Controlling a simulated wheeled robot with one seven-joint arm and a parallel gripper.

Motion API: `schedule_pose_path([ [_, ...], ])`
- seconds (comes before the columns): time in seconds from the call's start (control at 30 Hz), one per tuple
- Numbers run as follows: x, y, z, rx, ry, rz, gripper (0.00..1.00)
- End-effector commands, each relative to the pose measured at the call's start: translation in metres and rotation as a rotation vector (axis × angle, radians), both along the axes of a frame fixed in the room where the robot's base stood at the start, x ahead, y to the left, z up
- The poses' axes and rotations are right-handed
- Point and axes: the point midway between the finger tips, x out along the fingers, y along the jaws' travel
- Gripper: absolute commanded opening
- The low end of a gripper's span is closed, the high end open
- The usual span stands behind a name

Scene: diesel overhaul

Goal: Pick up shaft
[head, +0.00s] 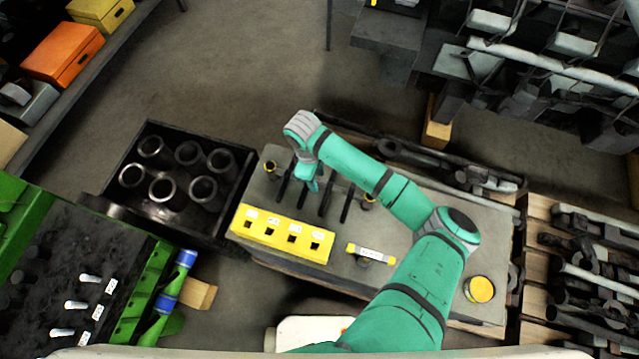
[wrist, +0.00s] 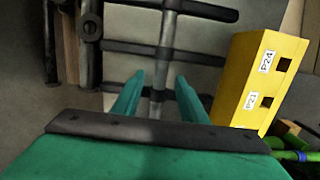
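Several dark bars (head: 326,201) lie side by side on the grey table behind the yellow block, and they also show in the wrist view (wrist: 205,10). In the wrist view a long grey shaft (wrist: 168,30) runs away from me across these bars. My gripper (head: 312,184) points down over the bars. In the wrist view its two fingers (wrist: 160,85) are apart, with the grey shaft running between them. I cannot tell whether the fingers touch it. In the head view my gripper and arm hide much of this shaft.
A yellow block with square holes (head: 283,233) stands at the table's front edge, also in the wrist view (wrist: 262,80). A black crate of cylinders (head: 140,145) is at left. A yellow-topped can (head: 480,289) stands at right. Metal parts (head: 430,155) lie behind the table.

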Motion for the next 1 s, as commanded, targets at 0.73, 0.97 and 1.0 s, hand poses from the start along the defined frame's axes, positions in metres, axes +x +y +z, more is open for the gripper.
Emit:
schedule_pose_path([
  [0.73,-0.004,-0.008,-0.042,0.001,0.001,0.001,0.0],
  [0.97,-0.003,-0.008,-0.041,0.001,-0.001,0.001,0.0],
  [1.0,-0.003,-0.009,-0.041,0.001,-0.001,0.001,0.0],
])
